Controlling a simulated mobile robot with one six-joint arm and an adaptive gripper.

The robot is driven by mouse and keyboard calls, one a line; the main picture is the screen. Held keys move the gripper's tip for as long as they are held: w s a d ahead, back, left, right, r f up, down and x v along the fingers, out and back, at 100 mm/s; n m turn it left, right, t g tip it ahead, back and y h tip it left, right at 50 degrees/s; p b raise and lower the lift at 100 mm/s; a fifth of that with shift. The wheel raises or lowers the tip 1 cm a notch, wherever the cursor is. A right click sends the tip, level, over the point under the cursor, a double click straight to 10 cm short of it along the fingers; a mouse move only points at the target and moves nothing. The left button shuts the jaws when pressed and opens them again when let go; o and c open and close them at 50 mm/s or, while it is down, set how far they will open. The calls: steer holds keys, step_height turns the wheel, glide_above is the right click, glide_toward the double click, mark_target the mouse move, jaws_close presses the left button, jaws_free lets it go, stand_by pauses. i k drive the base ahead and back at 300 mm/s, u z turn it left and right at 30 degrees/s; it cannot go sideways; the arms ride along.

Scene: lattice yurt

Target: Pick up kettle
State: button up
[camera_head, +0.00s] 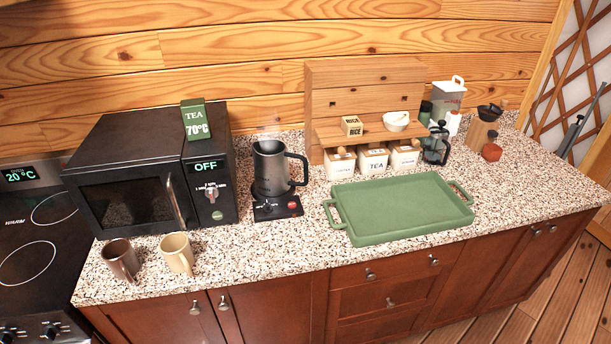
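The kettle (270,170) is a dark grey, pitcher-like vessel with a black handle on its right side. My gripper is not in view.
Two mugs, brown (120,260) and cream (177,254), stand at the front left. A green tray (400,207) lies to the right. Counter in front of the kettle is clear.

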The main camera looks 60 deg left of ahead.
mark_target(272, 170)
steer(key=z, duration=1.05)
steer(key=k, duration=1.95)
steer(key=u, duration=1.45)
